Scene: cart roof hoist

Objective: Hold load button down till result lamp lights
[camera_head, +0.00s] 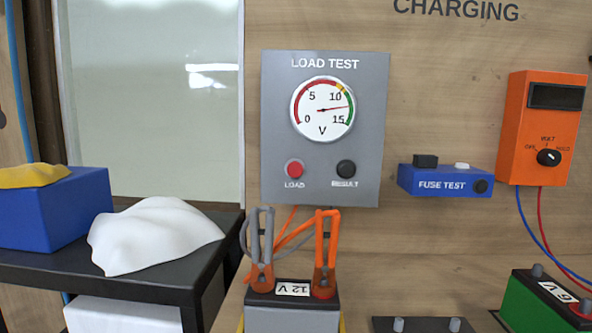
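The grey LOAD TEST panel (281,119) hangs on the wooden wall in the middle of the view. Its red load button (294,169) is at lower left, with nothing touching it. The result lamp (346,169) at lower right is dark. The needle of the round volt dial (322,123) points right, between 10 and 15, into the green band. Below, a 12 V battery (292,318) has a grey clamp (261,250) and an orange clamp (325,250) on its terminals. My gripper is not in view.
A blue fuse test box (442,181) and an orange volt meter (543,125) are on the wall at right. A green 6 V battery (536,308) stands lower right. At left, a dark table (160,281) bears a blue box (55,218) and a white cloth (153,238).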

